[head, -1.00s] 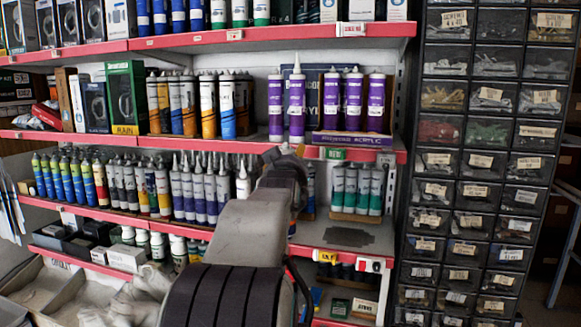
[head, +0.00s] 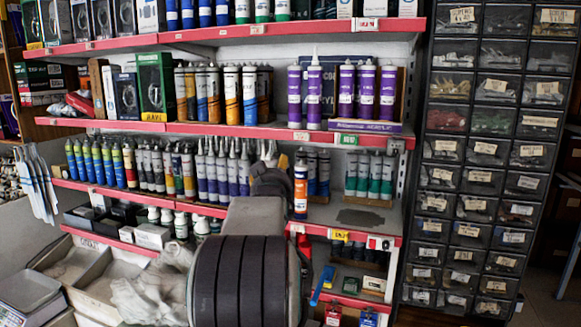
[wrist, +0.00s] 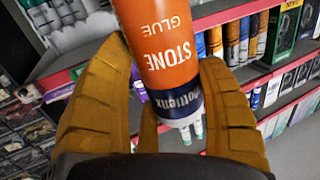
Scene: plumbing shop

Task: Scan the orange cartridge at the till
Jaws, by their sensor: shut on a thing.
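The orange cartridge (wrist: 165,45) fills the middle of the wrist view. It has white "STONE GLUE" lettering and a dark blue band near one end. My gripper (wrist: 163,60) is shut on it, with the tan fingers on both sides. In the head view the cartridge (head: 301,192) hangs upright just right of my gripper (head: 268,158), in front of the middle shelves. My arm hides part of the shelves behind it. I do not see a till in either view.
Red-edged shelves (head: 240,130) full of cartridges and boxes stand close ahead. A black drawer cabinet (head: 480,150) stands at the right. Open bins (head: 100,270) and a grey tray-like object (head: 25,295) lie at lower left. A dark floor gap shows at far right.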

